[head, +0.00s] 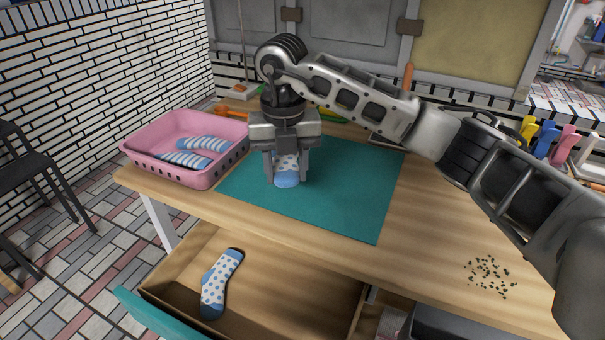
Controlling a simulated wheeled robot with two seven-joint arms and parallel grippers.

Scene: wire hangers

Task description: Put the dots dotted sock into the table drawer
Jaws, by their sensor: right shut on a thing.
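My right gripper (288,172) points down over the teal mat (350,205) and is shut on a white sock with a light blue toe (287,178). Its pattern is mostly hidden between the fingers. The sock's toe is at or just above the mat; I cannot tell which. A dotted sock (219,284), white with blue dots and blue ends, lies in the open table drawer (290,290) at its left part. Two striped socks (203,143) lie in the pink basket (165,135) on the table's left end. My left gripper is not in view.
The wooden table (430,225) has dark crumbs (490,277) at its right front. Colored clothespin-like items (547,137) stand at the far right. Some garden-like tools lie behind the mat, partly hidden by my arm. The drawer's right part is clear.

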